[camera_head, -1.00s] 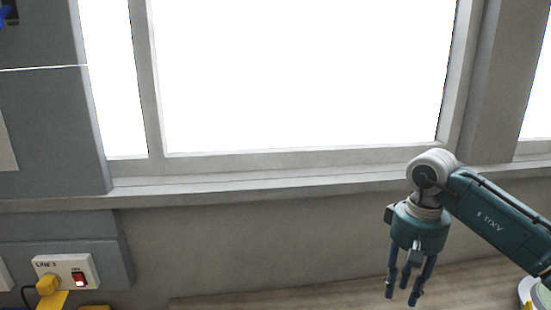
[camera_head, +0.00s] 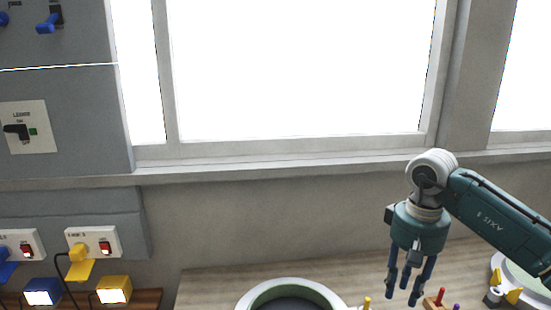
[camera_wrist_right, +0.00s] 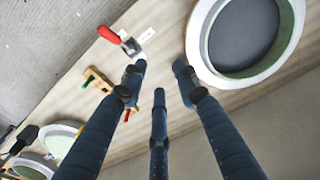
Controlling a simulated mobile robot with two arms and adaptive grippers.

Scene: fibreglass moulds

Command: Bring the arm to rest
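My right arm comes in from the right in the head view, and its teal, three-fingered right gripper (camera_head: 405,284) points down above the wooden worktop. The right wrist view shows its dark blue fingers (camera_wrist_right: 159,76) spread apart with nothing between them. The gripper is open and empty, and its fingers appear clear of the worktop. My left gripper is not in view.
A round white-rimmed mould (camera_head: 262,297) stands on the worktop (camera_head: 215,281), left of the gripper. Another mould (camera_head: 518,282) lies right. A wooden rack with coloured pegs (camera_head: 436,301) is beside the fingers. The wrist view shows a red-handled tool (camera_wrist_right: 110,35). Wall switches (camera_head: 92,243) are left.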

